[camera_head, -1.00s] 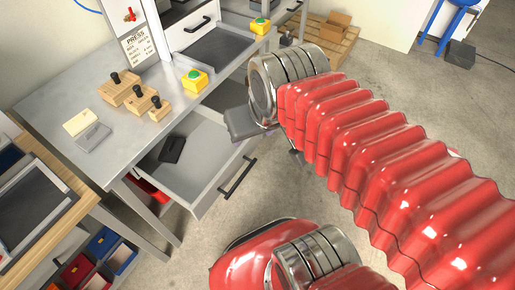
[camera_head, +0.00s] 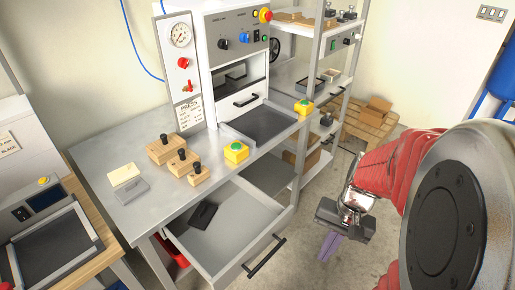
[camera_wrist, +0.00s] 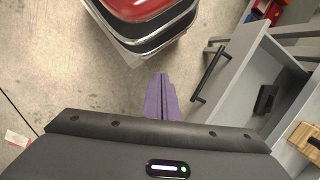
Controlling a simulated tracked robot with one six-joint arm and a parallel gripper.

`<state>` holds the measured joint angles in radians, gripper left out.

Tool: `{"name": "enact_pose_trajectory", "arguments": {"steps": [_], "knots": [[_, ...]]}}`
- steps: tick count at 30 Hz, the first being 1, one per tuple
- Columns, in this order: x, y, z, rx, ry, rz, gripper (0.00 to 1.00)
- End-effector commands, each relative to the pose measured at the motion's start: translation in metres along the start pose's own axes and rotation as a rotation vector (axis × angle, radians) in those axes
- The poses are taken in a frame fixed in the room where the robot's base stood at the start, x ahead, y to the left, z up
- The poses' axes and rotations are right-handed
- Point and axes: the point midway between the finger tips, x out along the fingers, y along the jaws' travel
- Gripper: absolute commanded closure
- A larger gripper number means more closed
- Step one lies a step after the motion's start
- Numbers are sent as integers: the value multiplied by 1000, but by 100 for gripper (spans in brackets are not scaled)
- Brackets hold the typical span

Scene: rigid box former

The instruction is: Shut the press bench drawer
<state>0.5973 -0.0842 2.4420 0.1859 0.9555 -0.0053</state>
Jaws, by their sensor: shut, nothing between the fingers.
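The press bench drawer (camera_head: 205,252) stands pulled out from under the grey metal bench (camera_head: 110,190). A dark object (camera_head: 203,215) lies inside it. Its black bar handle (camera_head: 264,257) is on the front face, and the handle also shows in the wrist view (camera_wrist: 211,72). My gripper (camera_head: 329,246) is to the right of the drawer front in the head view, apart from it. Its purple fingers (camera_wrist: 160,97) are together and empty, to the left of the handle in the wrist view.
Wooden blocks with black knobs (camera_head: 180,160) and a yellow box with a green button (camera_head: 236,153) stand on the bench top. The press (camera_head: 235,60) rises behind. A wooden-edged bench (camera_head: 85,235) is at left. Concrete floor lies open before the drawer.

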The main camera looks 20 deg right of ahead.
Motion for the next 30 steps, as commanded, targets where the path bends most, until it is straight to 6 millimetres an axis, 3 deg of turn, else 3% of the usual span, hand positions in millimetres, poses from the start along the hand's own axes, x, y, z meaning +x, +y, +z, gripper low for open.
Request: {"name": "enact_pose_trajectory", "arguments": {"steps": [12, 30], "knots": [[53, 26, 3, 315, -259, -167, 100], [109, 32, 0, 762, -591, -524, 100]]}}
